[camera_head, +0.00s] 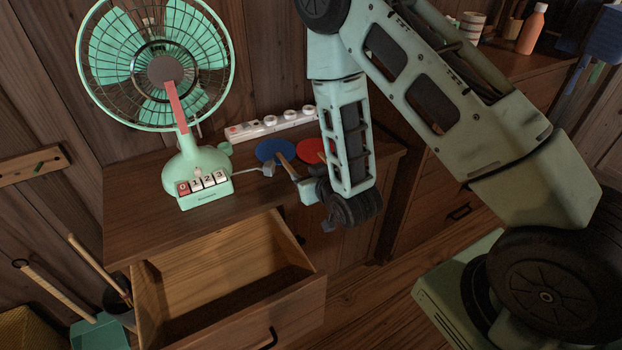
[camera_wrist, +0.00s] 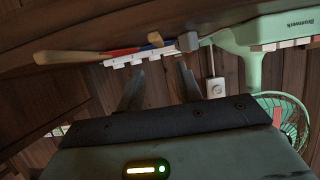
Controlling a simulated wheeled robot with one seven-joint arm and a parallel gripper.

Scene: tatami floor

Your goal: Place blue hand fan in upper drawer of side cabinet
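The blue hand fan (camera_head: 275,150) lies on top of the side cabinet (camera_head: 135,222), its wooden handle pointing toward my gripper. In the wrist view, the blue fan (camera_wrist: 155,38) shows edge-on, with its handle end facing the gap between the fingers. The upper drawer (camera_head: 285,318) is pulled out and looks empty. My gripper (camera_head: 286,178) is low over the cabinet's front edge beside the handle, partly hidden by my arm. In the wrist view, its two fingers (camera_wrist: 162,80) stand apart with nothing clearly between them.
A red hand fan (camera_head: 310,150) lies right of the blue one, partly behind my arm. A green electric fan (camera_head: 190,175) stands on the left of the cabinet top. A white power strip (camera_head: 268,124) lies behind. An orange bottle (camera_head: 532,28) stands on another cabinet.

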